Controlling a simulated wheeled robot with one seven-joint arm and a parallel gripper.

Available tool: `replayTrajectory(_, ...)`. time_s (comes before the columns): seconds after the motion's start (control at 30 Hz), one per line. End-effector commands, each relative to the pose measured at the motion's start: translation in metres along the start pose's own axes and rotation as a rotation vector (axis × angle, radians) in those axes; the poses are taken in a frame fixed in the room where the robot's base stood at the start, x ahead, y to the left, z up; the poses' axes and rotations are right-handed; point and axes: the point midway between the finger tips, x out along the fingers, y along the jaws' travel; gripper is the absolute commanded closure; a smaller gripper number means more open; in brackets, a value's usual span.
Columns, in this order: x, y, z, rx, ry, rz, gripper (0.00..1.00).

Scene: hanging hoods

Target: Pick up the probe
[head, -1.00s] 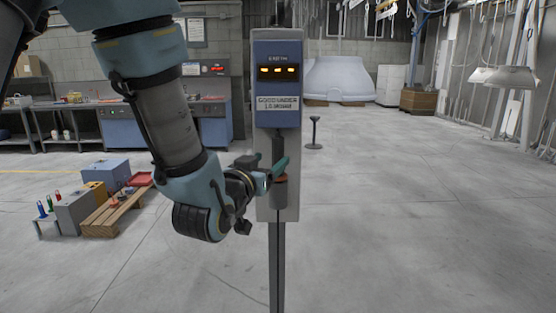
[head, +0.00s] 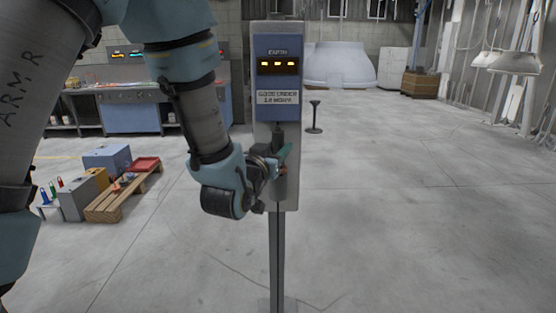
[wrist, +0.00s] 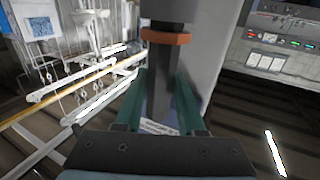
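The probe is a dark upright grip with an orange ring, and it hangs on the front of a grey and blue post. In the head view the upper part of the probe (head: 278,132) shows above my gripper (head: 285,157), which hides its lower part. In the wrist view the probe (wrist: 164,62) stands between the two green fingers of my gripper (wrist: 161,76), with the orange ring just beyond the tips. The fingers are apart, one on each side of the probe. A thin gap seems to show at the left finger; contact on the right is unclear.
The post (head: 277,235) carries a blue panel (head: 277,72) with lit orange lamps. A low wooden bench (head: 120,198) with boxes stands on the left. A workbench (head: 130,105) lines the back wall. The floor on the right is clear.

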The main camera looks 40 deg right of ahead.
Motion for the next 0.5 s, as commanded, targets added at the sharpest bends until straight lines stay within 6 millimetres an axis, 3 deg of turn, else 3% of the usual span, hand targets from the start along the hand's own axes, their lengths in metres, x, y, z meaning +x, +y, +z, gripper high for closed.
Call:
replayTrajectory(0.07,-0.0001,0.0000,-0.0001,0.000,0.000,0.000,0.72)
replayTrajectory(0.3,-0.0001,0.0000,-0.0001,0.000,0.000,0.000,0.99)
replayTrajectory(0.5,-0.0001,0.0000,-0.0002,0.000,0.000,0.000,1.00)
